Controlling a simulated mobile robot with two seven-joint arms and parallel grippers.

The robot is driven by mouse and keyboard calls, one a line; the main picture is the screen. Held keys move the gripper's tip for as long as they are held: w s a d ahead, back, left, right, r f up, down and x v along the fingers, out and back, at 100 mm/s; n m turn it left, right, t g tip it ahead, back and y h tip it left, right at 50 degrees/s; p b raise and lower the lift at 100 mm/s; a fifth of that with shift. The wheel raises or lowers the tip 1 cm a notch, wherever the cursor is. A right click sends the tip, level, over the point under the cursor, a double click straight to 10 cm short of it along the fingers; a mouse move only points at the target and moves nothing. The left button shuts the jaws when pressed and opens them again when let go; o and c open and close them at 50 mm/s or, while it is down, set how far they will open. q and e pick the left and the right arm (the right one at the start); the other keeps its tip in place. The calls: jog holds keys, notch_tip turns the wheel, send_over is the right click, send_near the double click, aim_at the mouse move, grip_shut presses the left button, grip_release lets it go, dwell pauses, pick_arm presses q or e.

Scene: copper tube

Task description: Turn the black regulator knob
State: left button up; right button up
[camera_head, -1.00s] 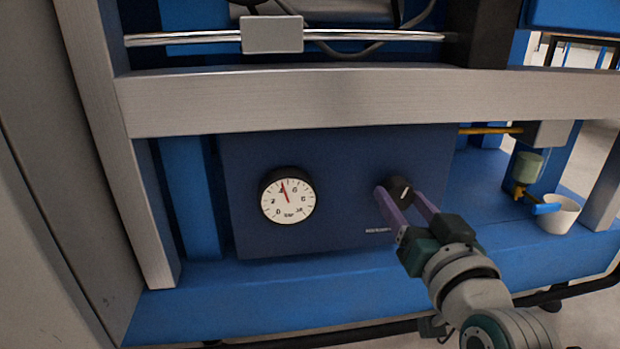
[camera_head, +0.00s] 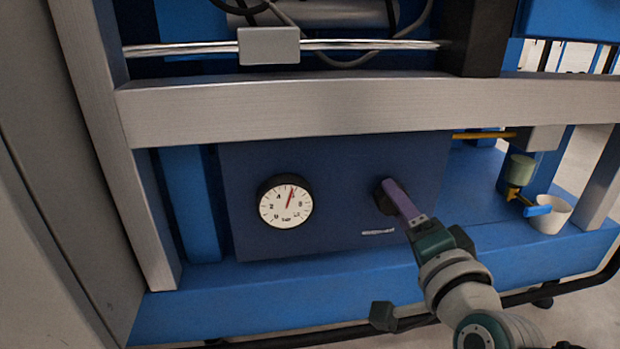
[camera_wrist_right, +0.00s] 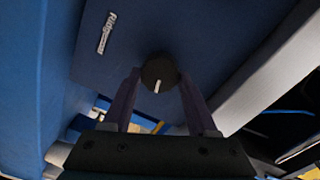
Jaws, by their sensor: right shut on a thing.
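The black regulator knob (camera_head: 380,201) sits on the dark blue panel (camera_head: 330,165), to the right of a round white pressure gauge (camera_head: 285,205). The gauge's red needle points up and slightly right. My right gripper (camera_head: 390,190) reaches in from the lower right, its purple fingers shut on the knob and hiding part of it. In the right wrist view the knob (camera_wrist_right: 158,72) sits between the two fingers, its white mark pointing down toward the gripper. My left gripper is not in view.
A grey metal beam (camera_head: 330,108) runs across just above the panel. A blue ledge (camera_head: 300,280) lies below it. At the right stand a white cup (camera_head: 552,216) and a valve with a blue handle (camera_head: 537,210).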

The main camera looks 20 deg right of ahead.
jog(key=shift+m+b, duration=0.3)
jog(key=shift+m, duration=2.2)
jog(key=o, duration=1.4)
jog(key=shift+s, duration=0.1)
